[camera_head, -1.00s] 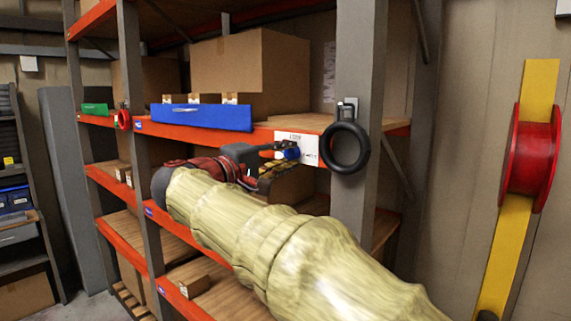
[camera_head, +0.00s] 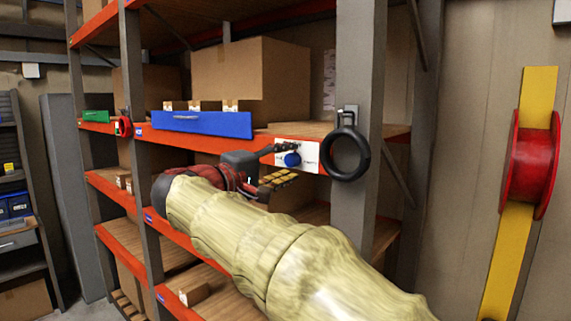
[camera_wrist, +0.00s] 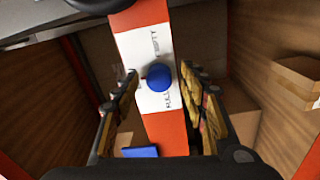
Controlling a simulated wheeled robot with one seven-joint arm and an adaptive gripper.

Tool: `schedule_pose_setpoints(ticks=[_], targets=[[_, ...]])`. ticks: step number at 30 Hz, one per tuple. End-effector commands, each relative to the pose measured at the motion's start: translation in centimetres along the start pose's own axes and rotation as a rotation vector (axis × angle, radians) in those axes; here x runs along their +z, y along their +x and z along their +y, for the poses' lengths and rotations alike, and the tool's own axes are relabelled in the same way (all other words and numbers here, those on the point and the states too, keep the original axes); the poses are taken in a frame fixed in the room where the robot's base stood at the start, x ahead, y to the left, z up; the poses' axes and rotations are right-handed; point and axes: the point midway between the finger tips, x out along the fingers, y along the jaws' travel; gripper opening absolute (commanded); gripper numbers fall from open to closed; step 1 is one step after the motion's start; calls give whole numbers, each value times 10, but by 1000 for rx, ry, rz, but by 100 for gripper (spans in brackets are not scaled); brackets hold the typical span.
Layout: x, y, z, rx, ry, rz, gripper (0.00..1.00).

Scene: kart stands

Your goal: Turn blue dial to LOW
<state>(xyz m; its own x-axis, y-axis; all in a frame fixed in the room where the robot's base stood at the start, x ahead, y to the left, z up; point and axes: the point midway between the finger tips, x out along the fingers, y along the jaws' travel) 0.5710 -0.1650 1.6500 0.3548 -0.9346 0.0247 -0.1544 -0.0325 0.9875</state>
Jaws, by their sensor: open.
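The blue dial (camera_head: 292,159) sits on a white label plate (camera_head: 311,156) on the front of the orange shelf beam. In the wrist view the round blue dial (camera_wrist: 159,77) is near the middle, on the white plate (camera_wrist: 146,45) printed with FULL and EMPTY. Other lettering is hidden or too small to read, and I cannot make out where the dial points. My gripper (camera_head: 279,165) is open and empty. In the wrist view its two fingers (camera_wrist: 159,84) stand apart on either side of the dial, with visible gaps.
A black ring (camera_head: 363,154) hangs on the grey post right of the plate. A blue drawer-like panel (camera_head: 200,124) is on the beam to the left. A cardboard box (camera_head: 235,72) stands on the shelf above. A red reel (camera_head: 530,165) is on the right wall.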

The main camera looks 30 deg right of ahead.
Motion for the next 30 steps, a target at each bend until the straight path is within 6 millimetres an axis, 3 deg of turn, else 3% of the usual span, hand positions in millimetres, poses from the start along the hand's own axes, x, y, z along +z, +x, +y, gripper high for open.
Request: schedule_pose_setpoints(ticks=[8, 21, 30], targets=[[-1, -19, 0, 0, 1, 4, 43], [-1, -102, -1, -1, -1, 3, 43], [0, -120, 0, 0, 0, 0, 43]])
